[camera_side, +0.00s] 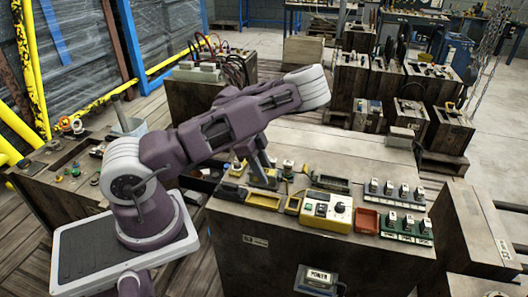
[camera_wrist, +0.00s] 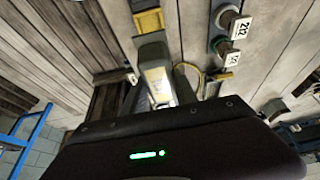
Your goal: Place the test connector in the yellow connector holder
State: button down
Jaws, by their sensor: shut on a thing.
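My gripper (camera_side: 264,172) reaches down to the bench top in the side view, among small parts left of the yellow control box. In the wrist view it is shut on a grey piece with a pale yellowish face, which looks like the test connector (camera_wrist: 156,78); my gripper's dark body hides its lower part. A yellow holder (camera_wrist: 148,20) is just beyond the grey piece in the wrist view. Whether the two touch is unclear. In the side view the held piece is too small and covered to make out.
The yellow control box (camera_side: 326,211) stands at the bench's front, beside a red tray (camera_side: 367,220) and green-based switch blocks (camera_side: 407,225). Round labelled connectors (camera_wrist: 228,20) stand right of the held piece in the wrist view, near a yellow cable (camera_wrist: 187,68).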

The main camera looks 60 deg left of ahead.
aim_at(264, 188)
jog(key=shift+f, duration=2.75)
jog(key=shift+f, duration=0.2)
jog(key=shift+f, duration=0.25)
jog(key=shift+f, duration=0.3)
jog(key=shift+c, duration=2.4)
grip_release()
